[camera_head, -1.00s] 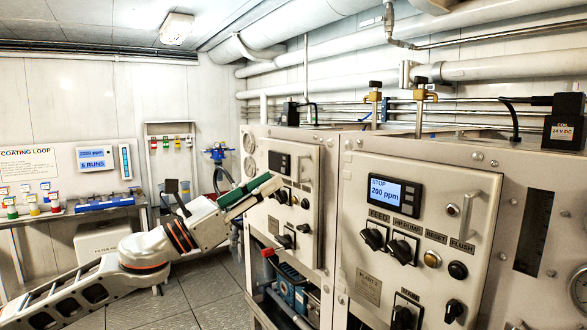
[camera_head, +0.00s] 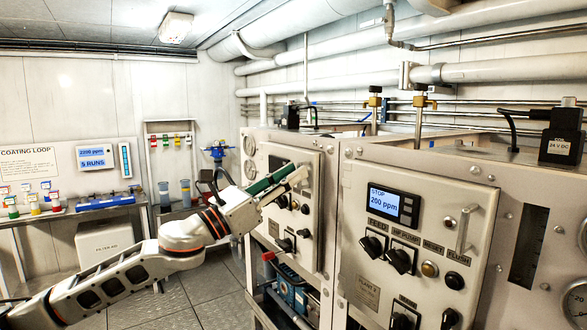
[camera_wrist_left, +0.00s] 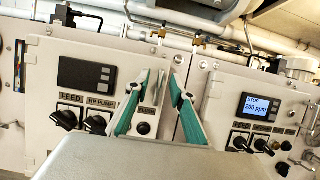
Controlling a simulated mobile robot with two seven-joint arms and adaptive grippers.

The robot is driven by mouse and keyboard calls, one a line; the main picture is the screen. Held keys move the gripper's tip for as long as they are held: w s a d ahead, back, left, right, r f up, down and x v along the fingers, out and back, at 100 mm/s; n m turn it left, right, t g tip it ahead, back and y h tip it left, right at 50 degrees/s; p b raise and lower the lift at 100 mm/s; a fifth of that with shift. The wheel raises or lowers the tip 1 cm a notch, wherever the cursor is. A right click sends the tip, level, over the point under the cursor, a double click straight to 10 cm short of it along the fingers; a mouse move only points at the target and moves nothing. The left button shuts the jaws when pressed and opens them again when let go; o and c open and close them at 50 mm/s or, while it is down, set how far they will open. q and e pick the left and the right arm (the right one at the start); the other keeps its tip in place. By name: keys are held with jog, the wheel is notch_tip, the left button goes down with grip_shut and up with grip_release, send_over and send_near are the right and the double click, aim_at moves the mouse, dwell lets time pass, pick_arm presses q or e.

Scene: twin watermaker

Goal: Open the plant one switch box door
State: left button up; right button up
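The plant one switch box door (camera_head: 309,222) is the left panel in the head view, with a dark display and black knobs. It looks shut. It also fills the left of the left wrist view (camera_wrist_left: 45,95), with FEED and HP PUMP knobs. My left gripper (camera_head: 287,179) is at the door's upper right, over its handle, and partly hides the display. In the left wrist view its green-padded fingers (camera_wrist_left: 158,95) are apart, with the pale upright handle (camera_wrist_left: 156,75) showing between them. I cannot tell whether they touch it. My right gripper is not in view.
The plant two panel (camera_head: 358,235), with a lit "200 ppm" display (camera_head: 394,203) and its own handle (camera_head: 464,228), is just to the right. Pipes (camera_head: 480,72) run above. A shelf with bottles (camera_head: 75,208) stands at the far left. Floor shows between.

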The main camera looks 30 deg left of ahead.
pick_arm(q)
jog(key=shift+w+d+r, duration=0.2)
jog(key=shift+w+d, duration=0.05)
jog(key=shift+w, duration=0.2)
grip_shut()
